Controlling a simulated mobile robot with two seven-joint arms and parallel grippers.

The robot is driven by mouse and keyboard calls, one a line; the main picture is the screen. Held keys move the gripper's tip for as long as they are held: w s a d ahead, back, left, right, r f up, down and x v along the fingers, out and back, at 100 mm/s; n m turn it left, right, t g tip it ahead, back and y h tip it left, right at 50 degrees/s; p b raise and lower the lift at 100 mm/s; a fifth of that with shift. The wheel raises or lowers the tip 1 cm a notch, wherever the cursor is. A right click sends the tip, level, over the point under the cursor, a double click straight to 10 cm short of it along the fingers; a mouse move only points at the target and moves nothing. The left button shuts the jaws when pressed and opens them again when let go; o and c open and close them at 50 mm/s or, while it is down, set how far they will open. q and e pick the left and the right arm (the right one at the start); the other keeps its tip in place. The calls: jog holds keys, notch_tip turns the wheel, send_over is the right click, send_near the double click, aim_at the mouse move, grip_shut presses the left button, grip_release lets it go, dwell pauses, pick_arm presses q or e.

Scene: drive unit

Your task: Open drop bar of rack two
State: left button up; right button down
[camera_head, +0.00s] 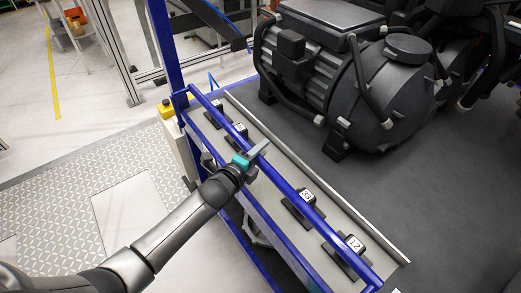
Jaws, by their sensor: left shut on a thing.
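A long blue bar (222,119) runs along the near side of a blue rack, from the upright post at the upper left down to the lower right. My left gripper (252,157) is on this bar, a little above its middle in the picture, and is shut on it. The hand has a teal part near the fingers, and the fingertips lie across the bar. A second blue rail runs lower along the rack, partly hidden by my left arm. My right gripper is not in view.
Several black blocks with white number labels (353,243) sit on the grey shelf behind the bar. A large dark motor unit (375,85) stands beyond on a dark floor. A blue post (165,50) rises at the upper left. Pale floor lies left of the rack.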

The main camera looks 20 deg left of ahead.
pick_arm(q)
grip_shut()
dwell(0.9)
